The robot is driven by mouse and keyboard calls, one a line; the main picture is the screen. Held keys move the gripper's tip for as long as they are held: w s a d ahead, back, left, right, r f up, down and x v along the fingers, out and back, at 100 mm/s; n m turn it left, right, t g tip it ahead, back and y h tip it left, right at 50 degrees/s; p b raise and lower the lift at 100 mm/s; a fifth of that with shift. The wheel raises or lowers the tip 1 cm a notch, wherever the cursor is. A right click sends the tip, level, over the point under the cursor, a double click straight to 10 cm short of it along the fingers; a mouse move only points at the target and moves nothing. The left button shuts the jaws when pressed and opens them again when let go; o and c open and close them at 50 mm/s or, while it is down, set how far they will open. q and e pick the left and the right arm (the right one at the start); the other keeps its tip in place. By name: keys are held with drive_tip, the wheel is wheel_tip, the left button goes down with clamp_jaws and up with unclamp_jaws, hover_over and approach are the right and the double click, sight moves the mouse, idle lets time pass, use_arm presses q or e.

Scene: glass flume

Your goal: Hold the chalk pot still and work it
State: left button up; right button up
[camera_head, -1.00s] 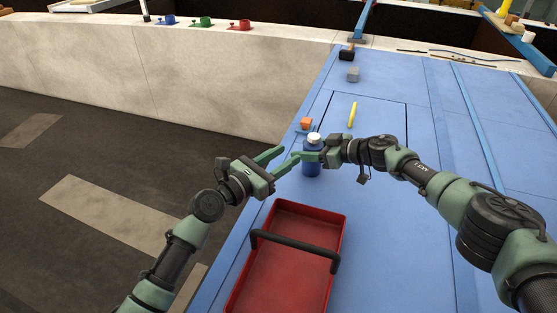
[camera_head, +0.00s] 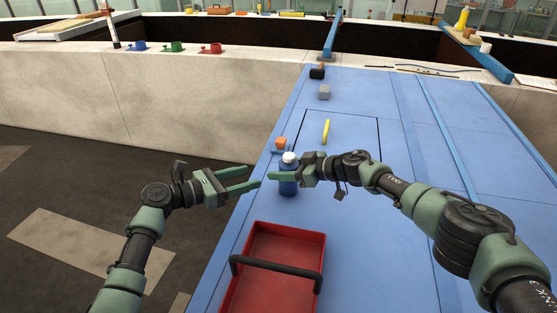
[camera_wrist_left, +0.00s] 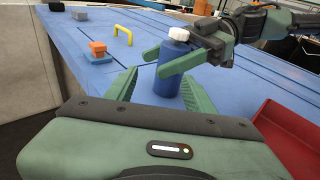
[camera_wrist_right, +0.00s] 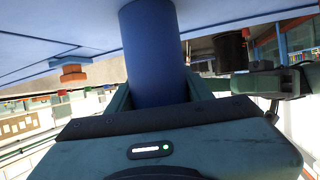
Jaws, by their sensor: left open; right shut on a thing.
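The chalk pot is a blue cylinder (camera_head: 289,188) with a white cap (camera_head: 289,157), upright on the blue bench top. My right gripper (camera_head: 283,175) is shut around its body from the right. In the right wrist view the blue body (camera_wrist_right: 158,55) stands between the fingers. My left gripper (camera_head: 254,177) is open and empty, just left of the pot, its fingers pointing at it. In the left wrist view the pot (camera_wrist_left: 167,88) shows beyond and between the open fingers, with a right gripper finger across it. The far right finger is mostly hidden in the head view.
A red tray (camera_head: 272,240) with a black handle sits in front of the pot. An orange block (camera_head: 281,143), a yellow handle (camera_head: 326,131) and a grey block (camera_head: 324,92) lie behind it. The bench's left edge drops to the dark floor.

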sight(281, 165)
use_arm(q)
wheel_tip(281, 165, up, 4)
drive_tip(key=m+g+h, duration=0.3)
drive_tip(key=x, duration=1)
drive_tip(key=shift+w+d+r, duration=0.15)
drive_tip(key=shift+w+d, duration=0.15)
drive_tip(key=shift+w, duration=0.1)
clamp_jaws()
